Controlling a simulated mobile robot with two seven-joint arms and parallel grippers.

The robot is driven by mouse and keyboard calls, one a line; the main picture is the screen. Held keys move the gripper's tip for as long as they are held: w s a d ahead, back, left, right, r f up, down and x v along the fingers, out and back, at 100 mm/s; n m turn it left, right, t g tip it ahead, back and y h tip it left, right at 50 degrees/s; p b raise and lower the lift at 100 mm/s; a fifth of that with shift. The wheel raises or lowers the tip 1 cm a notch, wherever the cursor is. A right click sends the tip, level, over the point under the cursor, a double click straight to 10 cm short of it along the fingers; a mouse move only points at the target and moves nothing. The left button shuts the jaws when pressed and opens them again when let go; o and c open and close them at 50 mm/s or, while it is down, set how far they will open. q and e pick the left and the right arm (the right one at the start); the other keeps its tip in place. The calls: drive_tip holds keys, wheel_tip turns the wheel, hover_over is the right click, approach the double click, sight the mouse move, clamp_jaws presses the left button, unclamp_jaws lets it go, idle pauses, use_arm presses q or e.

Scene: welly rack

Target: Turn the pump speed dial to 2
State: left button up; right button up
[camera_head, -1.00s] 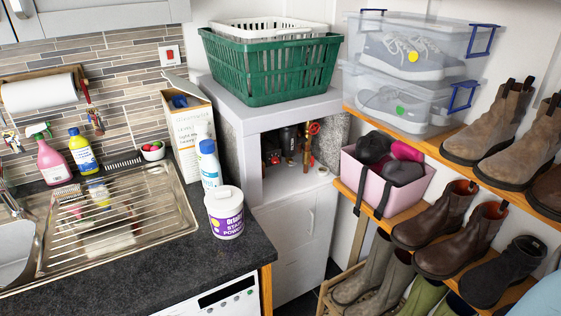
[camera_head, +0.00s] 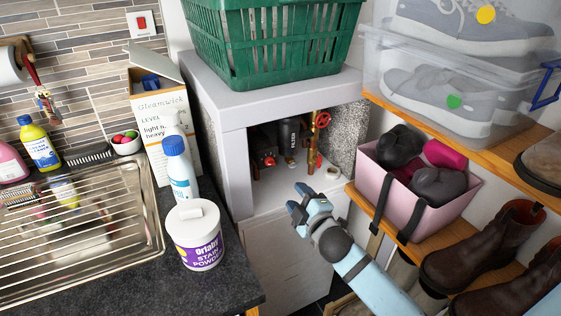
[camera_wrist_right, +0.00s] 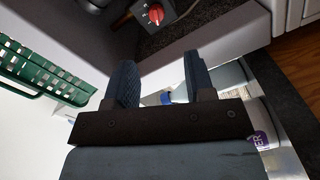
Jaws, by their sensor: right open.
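The pump (camera_head: 262,147) sits inside the open-fronted grey cupboard, with a red dial (camera_head: 269,160) on its front. The red dial (camera_wrist_right: 155,14) also shows at the top of the right wrist view, with pale marks around it; its exact setting is too small to read. My right gripper (camera_head: 302,201) is in front of the cupboard opening, below and right of the dial and apart from it. In the right wrist view the two dark fingers (camera_wrist_right: 160,78) are spread with nothing between them. My left gripper is not in view.
A green basket (camera_head: 270,45) stands on the cupboard top (camera_head: 230,90). A brass pipe with red valve handles (camera_head: 322,119) is right of the pump. A stain powder tub (camera_head: 195,235) and bottle stand left. A pink bin (camera_head: 425,205) is on the rack at right.

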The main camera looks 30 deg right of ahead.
sight(274, 164)
drive_tip(key=w, duration=0.9)
drive_tip(key=w+d+p, duration=0.1)
drive_tip(key=w, duration=0.4)
drive_tip(key=shift+r, duration=0.25)
drive_tip(key=c, duration=0.8)
